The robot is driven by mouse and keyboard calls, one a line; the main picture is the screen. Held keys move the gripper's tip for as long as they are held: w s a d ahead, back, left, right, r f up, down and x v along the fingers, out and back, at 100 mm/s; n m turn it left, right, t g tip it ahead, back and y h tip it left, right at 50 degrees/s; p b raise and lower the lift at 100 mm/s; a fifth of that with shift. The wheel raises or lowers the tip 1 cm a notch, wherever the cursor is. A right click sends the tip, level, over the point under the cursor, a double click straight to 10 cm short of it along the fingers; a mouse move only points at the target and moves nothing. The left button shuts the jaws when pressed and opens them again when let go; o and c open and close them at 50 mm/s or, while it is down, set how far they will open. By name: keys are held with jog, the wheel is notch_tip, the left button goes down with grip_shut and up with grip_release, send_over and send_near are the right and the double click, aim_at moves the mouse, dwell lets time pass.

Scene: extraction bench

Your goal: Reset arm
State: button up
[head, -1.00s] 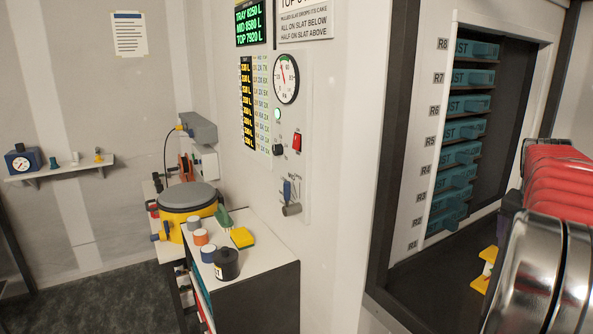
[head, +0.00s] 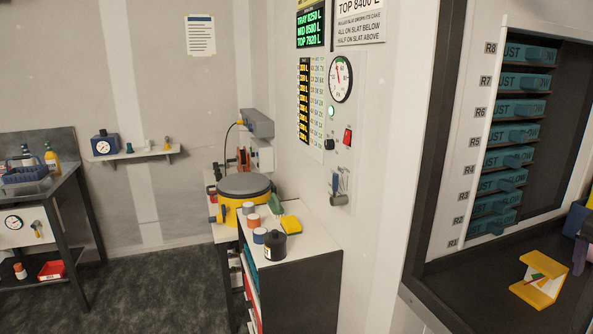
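My arm and gripper do not show clearly in the head view. A purple and dark piece (head: 577,219) is cut off at the right edge, above the dark floor of the rack bay. I cannot tell whether it is part of my arm or a separate thing. No gripper fingertips can be made out.
A rack of teal trays (head: 514,132) labelled R1 to R8 stands at right, with a yellow-edged piece (head: 540,279) on the bay floor. A dark bench (head: 69,183) is at left. Floor between is clear.

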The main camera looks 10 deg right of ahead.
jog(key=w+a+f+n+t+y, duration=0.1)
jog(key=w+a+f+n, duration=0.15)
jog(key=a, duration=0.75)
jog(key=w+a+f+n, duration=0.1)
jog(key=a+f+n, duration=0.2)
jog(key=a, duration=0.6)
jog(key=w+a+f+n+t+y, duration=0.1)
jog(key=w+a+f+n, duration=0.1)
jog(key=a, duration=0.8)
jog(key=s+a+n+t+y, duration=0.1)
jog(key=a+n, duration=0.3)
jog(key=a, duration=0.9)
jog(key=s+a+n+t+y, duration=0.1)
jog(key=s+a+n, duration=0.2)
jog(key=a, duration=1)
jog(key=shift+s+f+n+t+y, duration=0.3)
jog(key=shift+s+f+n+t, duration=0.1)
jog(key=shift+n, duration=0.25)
